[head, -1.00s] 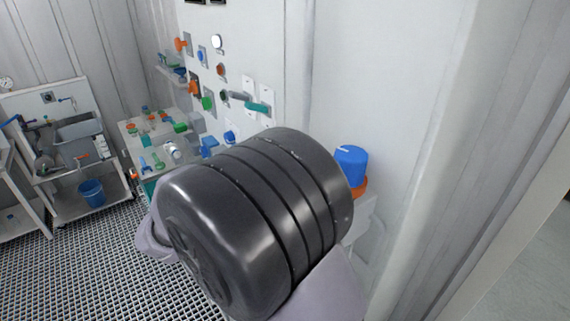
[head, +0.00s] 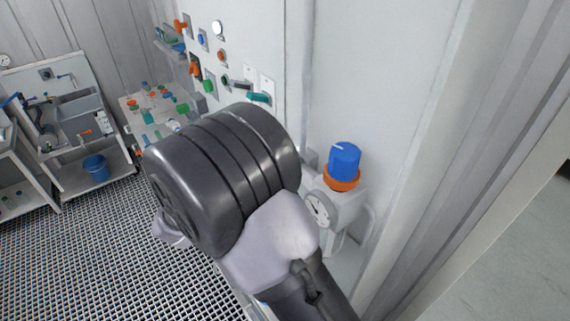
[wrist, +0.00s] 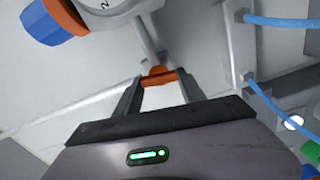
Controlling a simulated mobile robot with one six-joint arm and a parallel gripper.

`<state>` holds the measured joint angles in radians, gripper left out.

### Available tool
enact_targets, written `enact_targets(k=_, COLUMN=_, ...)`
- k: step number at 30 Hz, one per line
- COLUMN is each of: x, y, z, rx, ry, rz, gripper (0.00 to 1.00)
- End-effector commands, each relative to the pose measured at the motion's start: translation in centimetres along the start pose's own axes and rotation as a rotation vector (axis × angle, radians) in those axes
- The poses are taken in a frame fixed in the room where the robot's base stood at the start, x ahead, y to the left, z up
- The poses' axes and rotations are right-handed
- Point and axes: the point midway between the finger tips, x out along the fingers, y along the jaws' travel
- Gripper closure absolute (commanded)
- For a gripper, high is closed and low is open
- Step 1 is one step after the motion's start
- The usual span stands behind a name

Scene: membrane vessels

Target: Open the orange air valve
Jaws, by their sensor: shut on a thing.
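In the wrist view my gripper (wrist: 160,86) is shut on the orange air valve (wrist: 158,74), a small orange handle at the end of a pale pipe. One dark finger is on each side of it. Which way the valve is turned I cannot tell. In the head view my own arm hides the gripper and the valve.
A blue knob with an orange ring (head: 344,162) tops a white regulator with a round gauge (head: 319,209) by the wall. The knob (wrist: 47,22) also shows close by in the wrist view. Blue hoses (wrist: 275,21) run at right. A panel of coloured valves (head: 222,62) stands behind.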

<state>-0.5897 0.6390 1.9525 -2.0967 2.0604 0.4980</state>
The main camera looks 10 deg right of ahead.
Motion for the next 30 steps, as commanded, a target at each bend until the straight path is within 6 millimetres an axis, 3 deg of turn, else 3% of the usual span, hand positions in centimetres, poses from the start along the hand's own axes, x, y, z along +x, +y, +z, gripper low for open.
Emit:
enact_targets(k=11, x=0.0, y=-0.04, z=0.01, rx=-0.006, ry=0.0, rz=0.0, gripper=0.93)
enact_targets(k=12, x=0.0, y=-0.04, z=0.01, rx=-0.006, ry=0.0, rz=0.0, gripper=0.49)
enact_targets(k=15, x=0.0, y=-0.03, z=0.01, rx=-0.005, ry=0.0, rz=0.0, gripper=0.31)
enact_targets(k=30, x=-0.65, y=-0.03, z=-0.06, rx=-0.004, ry=0.002, rz=0.0, gripper=0.31)
